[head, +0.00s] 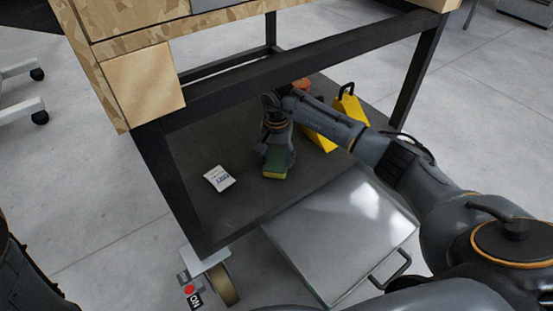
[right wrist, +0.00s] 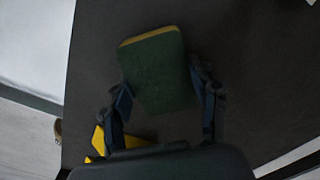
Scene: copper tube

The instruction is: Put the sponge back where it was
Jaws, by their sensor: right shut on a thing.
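The sponge (head: 275,170) is green with a yellow layer. It is at the dark lower shelf (head: 235,205) of the workbench in the head view. My right gripper (head: 278,156) reaches in from the right under the bench top and is shut on the sponge. In the right wrist view the sponge (right wrist: 157,72) sits between the two fingers (right wrist: 164,88), its green face toward the camera and its yellow edge at the top. I cannot tell whether the sponge touches the shelf. My left gripper is not in view.
A white packet (head: 219,178) lies on the shelf left of the sponge. Yellow objects (head: 348,104) stand behind my right forearm. The bench's dark frame bar (head: 300,68) and legs surround the shelf. A metal case (head: 340,225) with a handle is at the front right.

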